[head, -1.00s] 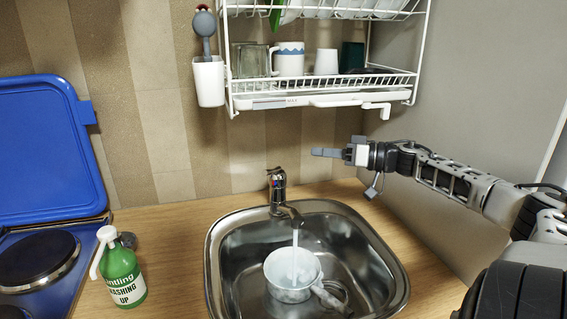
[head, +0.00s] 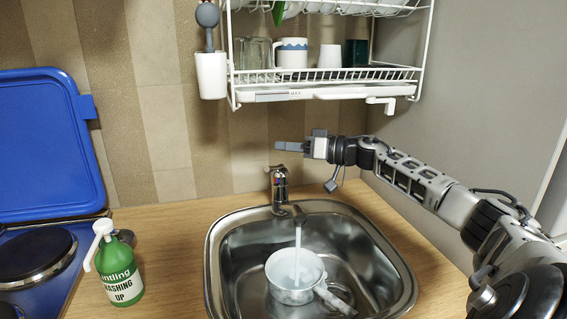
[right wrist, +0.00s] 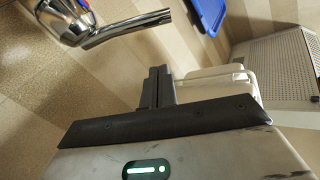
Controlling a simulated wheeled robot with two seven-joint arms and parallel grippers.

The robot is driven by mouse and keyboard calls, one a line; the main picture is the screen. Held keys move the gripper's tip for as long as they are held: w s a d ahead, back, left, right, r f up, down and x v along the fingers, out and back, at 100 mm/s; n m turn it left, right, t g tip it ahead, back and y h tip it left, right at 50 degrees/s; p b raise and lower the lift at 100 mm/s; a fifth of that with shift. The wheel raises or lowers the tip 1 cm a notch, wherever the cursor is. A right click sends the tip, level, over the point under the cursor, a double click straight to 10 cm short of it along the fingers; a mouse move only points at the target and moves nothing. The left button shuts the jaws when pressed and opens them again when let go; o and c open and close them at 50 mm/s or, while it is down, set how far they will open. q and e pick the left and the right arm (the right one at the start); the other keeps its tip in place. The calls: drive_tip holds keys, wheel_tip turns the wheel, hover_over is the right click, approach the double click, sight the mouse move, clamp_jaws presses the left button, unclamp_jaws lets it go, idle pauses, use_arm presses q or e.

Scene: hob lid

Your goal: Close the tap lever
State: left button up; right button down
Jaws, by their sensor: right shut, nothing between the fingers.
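The chrome tap (head: 279,190) stands behind the sink, its lever at the top with a red and blue mark. Water runs from its spout into a grey-white pan (head: 295,277) in the steel sink (head: 232,268). In the right wrist view the tap (right wrist: 75,20) and its spout show at the upper left. My right gripper (head: 280,146) is shut and empty, pointing left, a little above the tap lever and apart from it in the head view. Its closed fingers (right wrist: 158,75) also show in the wrist view. My left gripper is not in view.
A white dish rack (head: 330,92) with cups hangs above the gripper. A white utensil holder (head: 211,75) hangs to its left. A green washing-up bottle (head: 120,272) stands left of the sink, beside the hob with its raised blue lid (head: 40,150). Counter between bottle and sink is clear.

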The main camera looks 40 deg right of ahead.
sight(275, 168)
use_arm(q)
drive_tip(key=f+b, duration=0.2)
drive_tip(key=b, duration=0.1)
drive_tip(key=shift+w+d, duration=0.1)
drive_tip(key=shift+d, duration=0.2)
use_arm(e)
drive_tip(key=f, duration=0.1)
drive_tip(key=a+f, duration=0.1)
drive_tip(key=f, duration=0.1)
drive_tip(key=shift+a+f, duration=0.15)
drive_tip(key=shift+f, duration=0.05)
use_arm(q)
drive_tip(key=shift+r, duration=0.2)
use_arm(e)
drive_tip(key=shift+s, duration=0.1)
